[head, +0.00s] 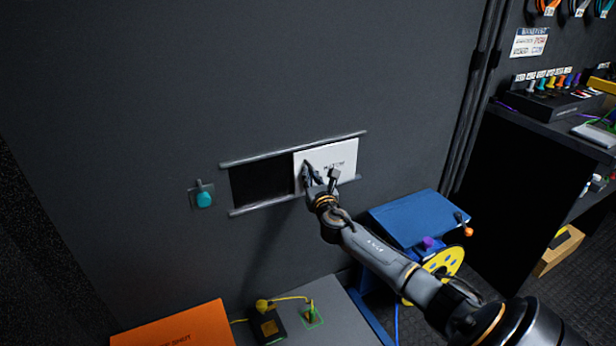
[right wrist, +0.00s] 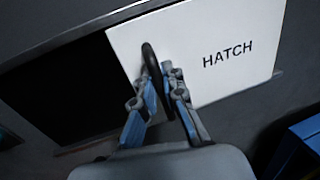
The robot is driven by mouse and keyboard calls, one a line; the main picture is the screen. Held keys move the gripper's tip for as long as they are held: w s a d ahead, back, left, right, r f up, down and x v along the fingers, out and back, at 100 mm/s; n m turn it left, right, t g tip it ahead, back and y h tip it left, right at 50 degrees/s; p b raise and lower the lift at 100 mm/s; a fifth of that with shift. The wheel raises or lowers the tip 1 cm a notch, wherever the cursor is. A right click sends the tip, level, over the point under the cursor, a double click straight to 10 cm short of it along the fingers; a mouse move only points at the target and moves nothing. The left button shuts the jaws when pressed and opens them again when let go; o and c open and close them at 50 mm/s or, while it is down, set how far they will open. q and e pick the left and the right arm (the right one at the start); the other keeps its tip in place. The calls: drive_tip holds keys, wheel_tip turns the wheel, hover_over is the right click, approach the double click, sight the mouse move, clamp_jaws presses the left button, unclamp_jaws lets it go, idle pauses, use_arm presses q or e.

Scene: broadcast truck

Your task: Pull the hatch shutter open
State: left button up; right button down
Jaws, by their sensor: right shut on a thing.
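The hatch shutter (head: 345,156) is a white panel lettered HATCH, set between two grey rails on the dark wall. It covers the right part of the hatch, and the dark opening (head: 258,184) shows to its left. In the right wrist view the shutter (right wrist: 225,85) fills the upper right, with a dark upright handle (right wrist: 152,70) near its left edge. My right gripper (head: 312,172) is at the shutter's left part; in the right wrist view its fingers (right wrist: 160,82) are closed on the handle. My left gripper is not in view.
A teal knob (head: 204,199) is on the wall left of the hatch. Below are an orange panel (head: 180,328), a grey surface with a small yellow-and-black device (head: 267,325), and a blue case (head: 415,217). Dark shelving stands at the right.

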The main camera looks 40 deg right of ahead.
drive_tip(key=c, duration=1.4)
unclamp_jaws()
drive_tip(key=shift+s+f, duration=0.15)
drive_tip(key=shift+f, duration=0.1)
drive_tip(key=shift+c, duration=0.2)
drive_tip(key=shift+r, duration=0.1)
drive_tip(key=v, duration=1.2)
